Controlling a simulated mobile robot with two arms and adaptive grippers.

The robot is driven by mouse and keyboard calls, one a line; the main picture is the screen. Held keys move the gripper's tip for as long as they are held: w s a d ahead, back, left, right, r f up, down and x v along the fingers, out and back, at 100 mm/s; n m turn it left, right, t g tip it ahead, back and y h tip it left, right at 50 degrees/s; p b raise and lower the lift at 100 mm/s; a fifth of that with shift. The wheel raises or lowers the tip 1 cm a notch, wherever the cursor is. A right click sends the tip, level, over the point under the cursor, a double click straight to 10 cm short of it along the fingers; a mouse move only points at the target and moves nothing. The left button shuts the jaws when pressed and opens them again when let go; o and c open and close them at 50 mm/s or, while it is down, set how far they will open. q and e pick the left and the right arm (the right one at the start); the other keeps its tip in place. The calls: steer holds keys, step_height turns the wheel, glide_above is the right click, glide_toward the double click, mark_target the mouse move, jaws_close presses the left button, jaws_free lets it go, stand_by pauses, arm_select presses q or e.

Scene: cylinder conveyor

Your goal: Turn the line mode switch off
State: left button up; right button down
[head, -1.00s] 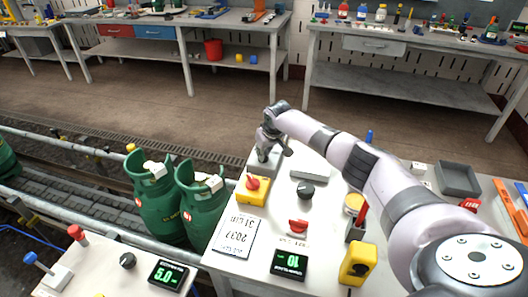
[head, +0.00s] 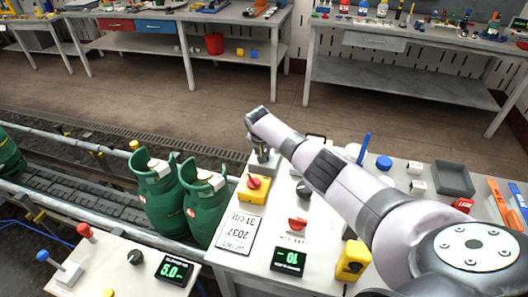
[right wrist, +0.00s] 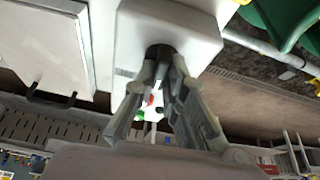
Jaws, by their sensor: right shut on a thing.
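A grey switch box (head: 263,163) stands at the back left corner of the white control table (head: 238,262) in the head view. The box also fills the upper middle of the right wrist view (right wrist: 195,30), with a dark round stub (right wrist: 160,50) on its face. My right gripper (head: 264,147) is over this box, its fingers (right wrist: 160,72) closed around the stub. The fingers hide most of the part they hold. No switch label is readable there. My left gripper is not in view.
A yellow box with a red rotary knob (head: 253,188), a black knob (head: 303,189), a red knob (head: 297,224) and a display (head: 288,260) are close by. Green gas cylinders (head: 205,210) stand on the conveyor at left. My right arm spans the table's right side.

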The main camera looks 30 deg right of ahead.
steer(key=shift+m, duration=0.5)
steer(key=c, duration=1.6)
jaws_free()
steer(key=shift+c, duration=0.2)
steer(key=v, duration=1.2)
steer(key=shift+w, duration=0.2)
steer(key=shift+a+f, duration=0.1)
